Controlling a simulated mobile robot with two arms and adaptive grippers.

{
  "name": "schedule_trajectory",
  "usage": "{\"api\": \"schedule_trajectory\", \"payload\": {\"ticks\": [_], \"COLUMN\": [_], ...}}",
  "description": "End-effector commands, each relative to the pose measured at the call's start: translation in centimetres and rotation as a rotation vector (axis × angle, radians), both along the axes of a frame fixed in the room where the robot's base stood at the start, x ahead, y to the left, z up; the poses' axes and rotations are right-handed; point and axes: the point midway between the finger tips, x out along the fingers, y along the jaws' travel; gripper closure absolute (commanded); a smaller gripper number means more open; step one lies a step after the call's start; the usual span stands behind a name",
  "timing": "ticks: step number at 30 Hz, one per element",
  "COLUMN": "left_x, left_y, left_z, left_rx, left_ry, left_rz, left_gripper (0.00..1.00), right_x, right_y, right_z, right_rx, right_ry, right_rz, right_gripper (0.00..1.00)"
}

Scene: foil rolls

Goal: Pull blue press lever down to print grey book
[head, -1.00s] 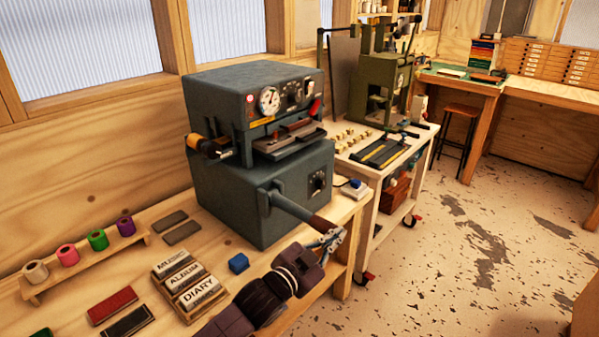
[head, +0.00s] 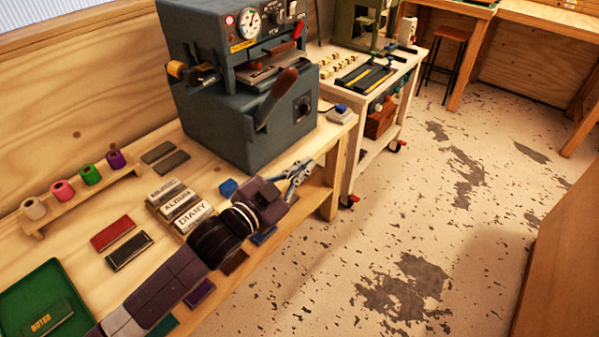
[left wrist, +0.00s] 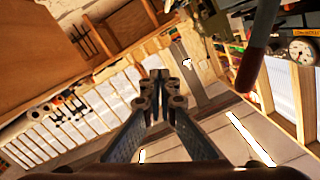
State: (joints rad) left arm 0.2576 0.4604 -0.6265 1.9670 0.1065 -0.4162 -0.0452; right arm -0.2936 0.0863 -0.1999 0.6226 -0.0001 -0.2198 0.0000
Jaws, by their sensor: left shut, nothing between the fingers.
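The blue-grey press (head: 225,125) stands on the wooden bench in the head view. Its lever (head: 268,112) points up and to the right, with its red-brown handle (head: 284,83) at the top. The handle also shows in the left wrist view (left wrist: 258,45), to the right of the fingers. My left gripper (head: 302,172) is shut and empty, below and to the right of the lever and apart from it. Two dark grey slabs (head: 172,161) lie on the bench left of the press; I cannot tell whether either is the grey book. My right gripper is not in view.
Foil rolls (head: 90,175) stand on a wooden rack at left. Title blocks (head: 180,208), a red slab (head: 112,234) and a green tray (head: 18,290) lie on the bench. A white cart (head: 345,165) stands beyond the press. The floor at right is open.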

Motion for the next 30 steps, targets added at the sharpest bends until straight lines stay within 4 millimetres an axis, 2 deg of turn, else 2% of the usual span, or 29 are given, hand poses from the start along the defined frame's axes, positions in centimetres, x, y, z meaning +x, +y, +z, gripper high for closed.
{"api": "schedule_trajectory", "payload": {"ticks": [7,16,30], "left_x": [-1.42,-1.49,-1.47], "left_y": [0.88,0.93,0.91], "left_z": [0.2,0.27,0.29], "left_rx": [-0.001,-0.001,-0.001], "left_ry": [-0.001,-0.001,-0.001], "left_rz": [0.0,-0.001,-0.001], "left_gripper": [1.0,1.0,1.0], "right_x": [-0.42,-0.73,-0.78], "right_y": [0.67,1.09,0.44], "right_z": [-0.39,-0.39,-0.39], "right_rx": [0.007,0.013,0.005], "right_ry": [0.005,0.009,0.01], "right_rz": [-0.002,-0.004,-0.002], "right_gripper": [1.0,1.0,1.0]}}
